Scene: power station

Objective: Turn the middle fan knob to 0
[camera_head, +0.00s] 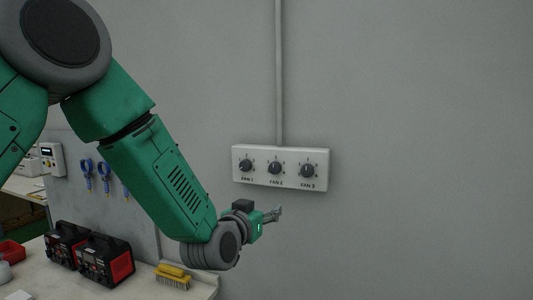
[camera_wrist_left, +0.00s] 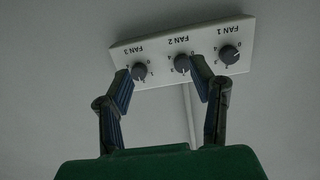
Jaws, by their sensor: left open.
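A white fan panel (camera_head: 236,177) with three dark knobs is fixed to the grey wall. The middle knob, labelled FAN 2 (camera_head: 275,168), sits between the FAN 1 knob (camera_head: 246,165) and the FAN 3 knob (camera_head: 307,170). My left gripper (camera_head: 278,213) is below the panel and apart from it. In the left wrist view the panel appears upside down, and the left gripper (camera_wrist_left: 162,82) is open and empty. The FAN 2 knob (camera_wrist_left: 182,63) shows beside one fingertip, and the FAN 3 knob (camera_wrist_left: 139,72) beside the other. My right gripper is out of view.
A grey conduit (camera_head: 279,70) runs up the wall from the panel. A workbench at the lower left holds two red-and-black boxes (camera_head: 104,262) and a yellow brush (camera_head: 173,275). Blue-handled tools (camera_head: 88,170) hang behind my arm. The wall around the panel is clear.

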